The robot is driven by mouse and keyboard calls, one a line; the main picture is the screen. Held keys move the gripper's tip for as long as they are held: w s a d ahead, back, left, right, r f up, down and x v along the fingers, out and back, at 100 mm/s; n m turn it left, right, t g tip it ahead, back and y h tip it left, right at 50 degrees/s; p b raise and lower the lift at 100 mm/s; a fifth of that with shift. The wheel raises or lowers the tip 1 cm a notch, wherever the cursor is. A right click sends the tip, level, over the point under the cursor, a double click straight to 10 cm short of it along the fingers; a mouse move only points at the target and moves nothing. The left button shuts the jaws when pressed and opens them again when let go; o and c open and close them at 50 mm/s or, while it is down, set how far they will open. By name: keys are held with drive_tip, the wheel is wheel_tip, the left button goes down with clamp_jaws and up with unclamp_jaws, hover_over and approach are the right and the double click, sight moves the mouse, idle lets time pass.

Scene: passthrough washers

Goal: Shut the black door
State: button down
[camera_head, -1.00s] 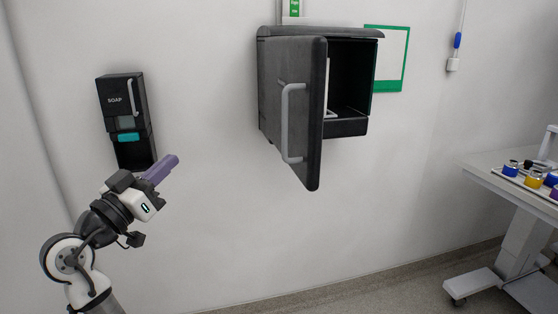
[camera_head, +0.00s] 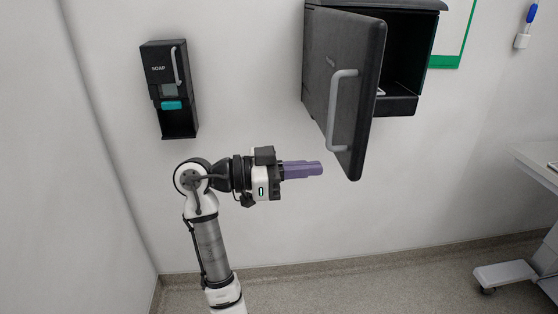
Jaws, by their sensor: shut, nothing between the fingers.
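The black door (camera_head: 345,85) stands open on a black wall cabinet (camera_head: 405,104), swung out from the wall with its grey bar handle (camera_head: 340,112) facing left. The dark inside of the cabinet shows to the right of the door. My gripper (camera_head: 321,168) has purple fingers that are shut and empty, pointing right. Its tips appear just below and left of the door's lower edge in the picture. I see no contact with the door, and the depth gap between them is hard to tell.
A black soap dispenser (camera_head: 167,72) hangs on the wall at left. A green-framed sheet (camera_head: 455,35) is right of the cabinet. A white cart (camera_head: 510,271) stands at the far right. The floor (camera_head: 380,285) in front of the wall is clear.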

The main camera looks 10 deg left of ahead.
sight(346, 166)
drive_tip(key=p+x, duration=0.1)
drive_tip(key=x, duration=0.2)
drive_tip(key=shift+w+d, duration=0.1)
drive_tip(key=shift+d, duration=0.3)
drive_tip(key=shift+w+d+p, duration=0.1)
drive_tip(key=shift+d+p, duration=0.2)
drive_tip(key=shift+d, duration=0.15)
